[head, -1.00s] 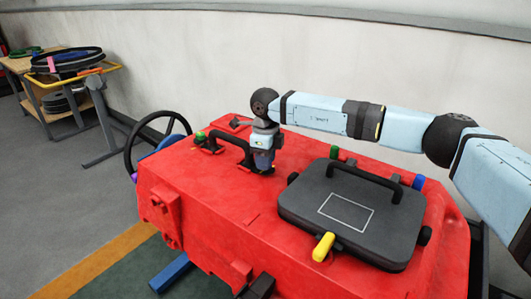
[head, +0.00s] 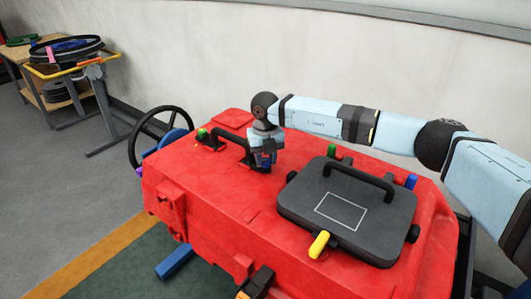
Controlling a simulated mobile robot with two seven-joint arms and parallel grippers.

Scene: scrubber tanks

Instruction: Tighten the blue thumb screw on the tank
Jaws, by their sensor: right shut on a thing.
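The red tank (head: 205,215) fills the middle of the head view. My right gripper (head: 264,168) points down onto the tank top, by the right end of a black handle (head: 232,139). It is shut on a small blue part at its tips, which appears to be the blue thumb screw (head: 266,169). The fingers cover most of the screw, so how far it is turned in cannot be seen. My left gripper is not in view.
A black lid (head: 305,207) with a handle lies right of my gripper. Green (head: 332,150), blue (head: 411,181) and yellow (head: 319,244) latches surround it. A green knob (head: 202,133) and a black steering wheel (head: 140,150) are at the left.

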